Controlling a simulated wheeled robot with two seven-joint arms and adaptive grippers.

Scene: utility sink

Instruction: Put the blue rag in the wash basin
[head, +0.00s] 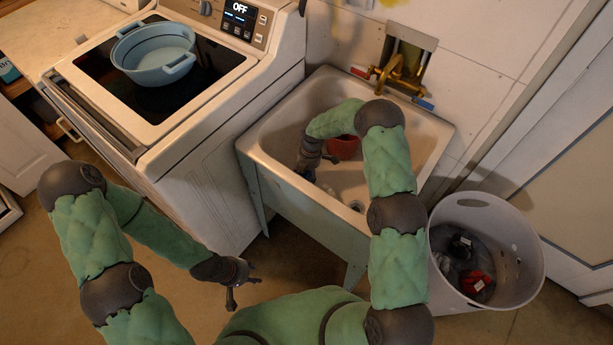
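A light blue basin (186,70) with two handles stands upright on the dark top of the white machine at the upper left, and it looks empty. It may be the wash basin. I cannot make out a blue rag for certain in this view. My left gripper (243,289) hangs over the floor in front of the machine, empty, with its fingers spread. My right gripper (312,168) is low inside the sink at its left side. Its fingers are small and dark, so I cannot tell if they are open or hold anything.
The white sink (408,178) has a red object (343,147) in it, partly behind my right arm. A brass tap (402,72) is on the wall above. A pale laundry basket (522,248) with dark and red cloth stands right of the sink. Floor before the machine is clear.

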